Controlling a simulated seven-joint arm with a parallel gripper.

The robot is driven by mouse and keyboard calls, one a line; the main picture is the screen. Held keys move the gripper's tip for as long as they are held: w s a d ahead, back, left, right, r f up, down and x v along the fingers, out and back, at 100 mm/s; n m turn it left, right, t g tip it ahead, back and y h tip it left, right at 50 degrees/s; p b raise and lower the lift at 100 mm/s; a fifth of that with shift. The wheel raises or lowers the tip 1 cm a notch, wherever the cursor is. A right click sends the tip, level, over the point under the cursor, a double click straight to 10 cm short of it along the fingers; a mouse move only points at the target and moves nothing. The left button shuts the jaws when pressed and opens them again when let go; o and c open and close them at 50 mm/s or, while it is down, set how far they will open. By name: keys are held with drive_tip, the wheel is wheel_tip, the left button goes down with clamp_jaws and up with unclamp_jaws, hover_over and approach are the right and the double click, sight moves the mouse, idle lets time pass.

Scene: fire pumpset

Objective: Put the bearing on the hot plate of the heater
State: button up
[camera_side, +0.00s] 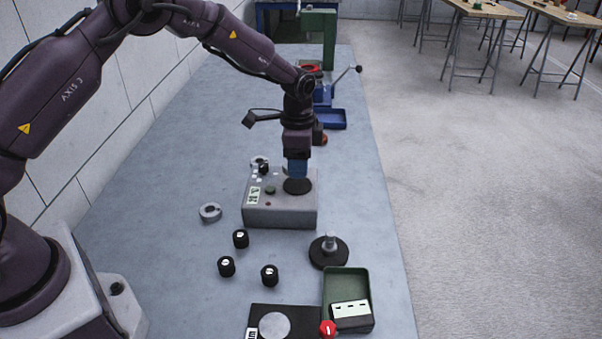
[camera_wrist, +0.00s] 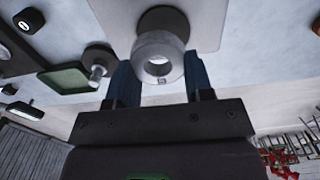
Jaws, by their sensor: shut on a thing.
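The bearing (camera_wrist: 160,41), a pale grey ring, sits between the two blue fingers of my gripper (camera_wrist: 158,62) in the wrist view. My gripper (camera_side: 297,176) is shut on it. In the side view the fingers mostly hide the bearing. The grey box (camera_side: 281,217) with a dark round plate (camera_side: 298,187) on top looks like the heater and its hot plate. My fingers are just above this plate. In the wrist view part of the dark plate (camera_wrist: 160,17) shows beyond the bearing. I cannot tell whether the bearing touches it.
A loose grey ring (camera_side: 203,213) lies left of the box, another ring (camera_side: 257,160) behind it. Several black knobs, a round black stand (camera_side: 329,254), a green tray (camera_side: 349,282) and a black box with a silver disc (camera_side: 274,326) are in front. A blue tray (camera_side: 334,118) is behind.

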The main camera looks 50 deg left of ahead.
sight(301, 184)
drive_tip(key=shift+w+f, duration=0.35)
drive_tip(key=shift+f, duration=1.6)
drive_tip(key=shift+f, duration=0.2)
drive_tip(key=o, duration=1)
drive_tip(key=shift+c, duration=0.2)
drive_tip(key=shift+r, duration=0.1)
